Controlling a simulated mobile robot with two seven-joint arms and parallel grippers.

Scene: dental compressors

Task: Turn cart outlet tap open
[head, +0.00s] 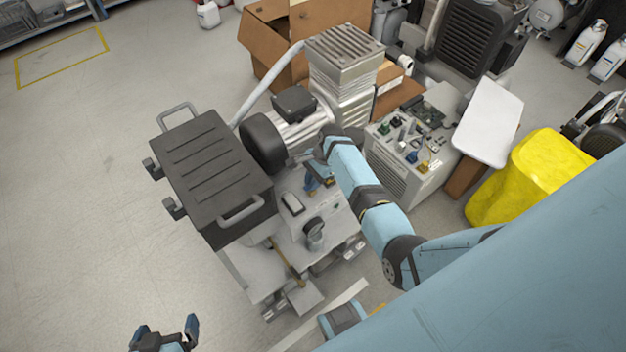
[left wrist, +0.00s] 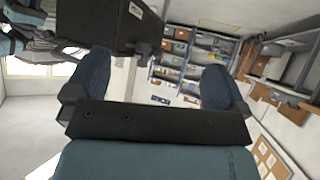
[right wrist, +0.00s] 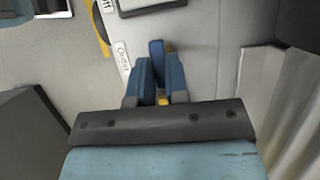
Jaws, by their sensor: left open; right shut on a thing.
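The compressor cart (head: 285,240) stands in the middle of the head view with a motor and a dark box on top. In the right wrist view, my right gripper (right wrist: 160,85) is shut on the blue tap handle (right wrist: 157,52), which shows between its fingers. A little yellow shows at the finger bases. An On/Off label (right wrist: 123,58) is just left of the tap. In the head view my right arm partly hides this spot. My left gripper (head: 165,335) is open and empty at the bottom left of the head view; its spread fingers also show in the left wrist view (left wrist: 157,82).
The dark ribbed box (head: 215,170) with handles covers the cart's left side. A grey unit with electronics (head: 400,165), a white panel (head: 488,122) and a yellow covered thing (head: 530,175) crowd the right. Cardboard boxes (head: 262,45) stand behind. The floor at left is clear.

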